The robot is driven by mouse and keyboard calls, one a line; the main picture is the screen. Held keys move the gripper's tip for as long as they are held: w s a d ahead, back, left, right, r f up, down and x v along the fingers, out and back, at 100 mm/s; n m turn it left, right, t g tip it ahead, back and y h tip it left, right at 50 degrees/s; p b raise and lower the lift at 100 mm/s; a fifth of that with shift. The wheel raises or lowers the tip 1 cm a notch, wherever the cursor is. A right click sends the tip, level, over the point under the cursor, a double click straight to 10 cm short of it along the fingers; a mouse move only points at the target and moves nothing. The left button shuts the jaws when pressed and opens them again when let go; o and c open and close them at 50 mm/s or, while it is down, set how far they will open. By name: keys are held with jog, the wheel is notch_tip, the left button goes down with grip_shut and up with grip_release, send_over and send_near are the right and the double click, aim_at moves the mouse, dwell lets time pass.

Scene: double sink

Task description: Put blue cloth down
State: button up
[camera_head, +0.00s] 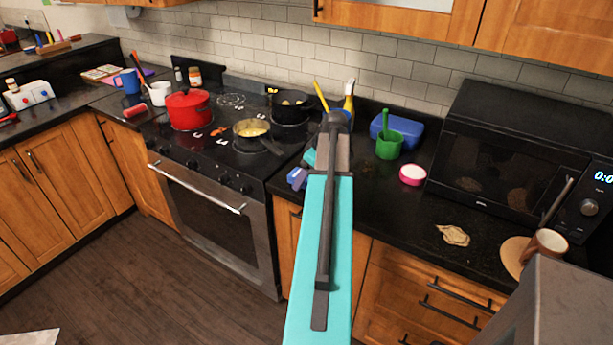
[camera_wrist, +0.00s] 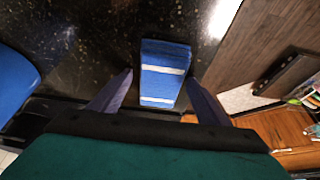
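The blue cloth (camera_wrist: 163,68) is folded into a small block with white stripes. In the wrist view it lies on the dark counter, between the two fingers of my gripper (camera_wrist: 159,77). The fingers stand apart, with a visible gap on the cloth's left side; the right fingertip is close to its edge, and I cannot tell whether it touches. In the head view the blue cloth (camera_head: 297,178) shows near the counter's front edge, just right of the stove. My arm hides the fingers there.
A blue container (camera_head: 398,129), a green cup (camera_head: 389,146) and a pink-and-white round item (camera_head: 412,175) stand right of my arm. A black microwave (camera_head: 528,155) is farther right. The stove holds a red pot (camera_head: 189,110) and pans. Counter before the microwave is partly clear.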

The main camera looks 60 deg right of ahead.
jog(key=shift+r, duration=0.25)
jog(key=b+v, duration=0.2)
jog(key=v, duration=0.9)
jog(key=shift+s+r, duration=0.15)
jog(key=shift+r, duration=0.25)
jog(key=shift+r, duration=0.1)
dwell(0.6)
